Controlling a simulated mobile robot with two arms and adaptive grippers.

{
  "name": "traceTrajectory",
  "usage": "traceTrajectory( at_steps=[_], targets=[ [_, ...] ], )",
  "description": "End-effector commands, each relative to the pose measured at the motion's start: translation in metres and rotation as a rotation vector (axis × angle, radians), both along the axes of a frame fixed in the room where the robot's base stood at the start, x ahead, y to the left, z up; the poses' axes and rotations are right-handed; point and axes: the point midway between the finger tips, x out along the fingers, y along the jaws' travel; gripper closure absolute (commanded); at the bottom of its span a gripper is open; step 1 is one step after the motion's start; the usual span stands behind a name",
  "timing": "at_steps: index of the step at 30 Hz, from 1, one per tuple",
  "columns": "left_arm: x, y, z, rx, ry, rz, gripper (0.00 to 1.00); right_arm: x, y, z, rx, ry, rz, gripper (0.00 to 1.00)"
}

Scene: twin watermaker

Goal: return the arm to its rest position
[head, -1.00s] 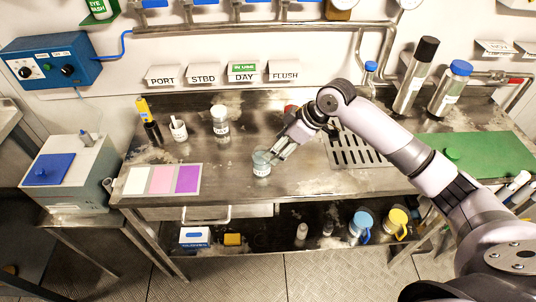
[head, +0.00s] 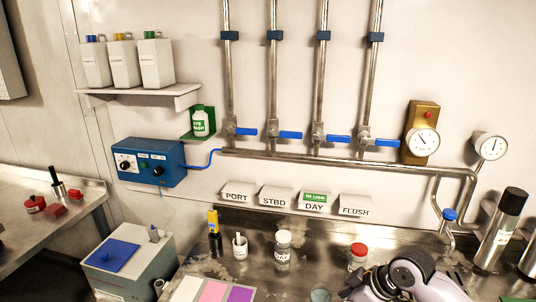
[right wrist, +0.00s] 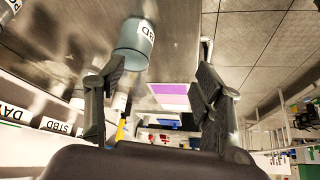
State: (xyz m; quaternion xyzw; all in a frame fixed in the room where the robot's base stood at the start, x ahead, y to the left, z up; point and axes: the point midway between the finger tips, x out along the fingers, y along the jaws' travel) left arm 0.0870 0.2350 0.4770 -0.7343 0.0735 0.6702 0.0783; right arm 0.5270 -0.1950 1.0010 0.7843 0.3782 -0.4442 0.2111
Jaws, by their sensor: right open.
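My right arm (head: 410,275) shows at the bottom of the head view, its lower part cut off by the frame. My right gripper (right wrist: 160,85) is open in the right wrist view, with nothing gripped between its fingers. My left gripper is not in view.
A dark-capped cylinder (head: 500,230) stands at the right. Pipes with blue valve handles (head: 290,134) run above.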

Motion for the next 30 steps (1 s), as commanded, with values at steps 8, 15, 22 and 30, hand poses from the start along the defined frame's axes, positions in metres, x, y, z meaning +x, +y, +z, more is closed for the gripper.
traceTrajectory(
  at_steps=[8, 15, 22, 30],
  targets=[
    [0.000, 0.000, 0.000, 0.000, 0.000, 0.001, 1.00, -0.105, 0.051, -0.076, 0.000, 0.058, -0.155, 0.38],
    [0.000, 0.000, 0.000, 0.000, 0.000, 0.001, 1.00, -0.174, 0.037, -0.096, -0.039, 0.108, -0.404, 0.38],
    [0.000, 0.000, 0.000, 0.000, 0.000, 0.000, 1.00, -0.220, 0.013, -0.101, -0.093, 0.152, -0.587, 0.38],
    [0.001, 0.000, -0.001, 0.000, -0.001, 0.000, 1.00, -0.253, -0.012, -0.118, -0.160, 0.197, -0.735, 0.38]
  ],
)
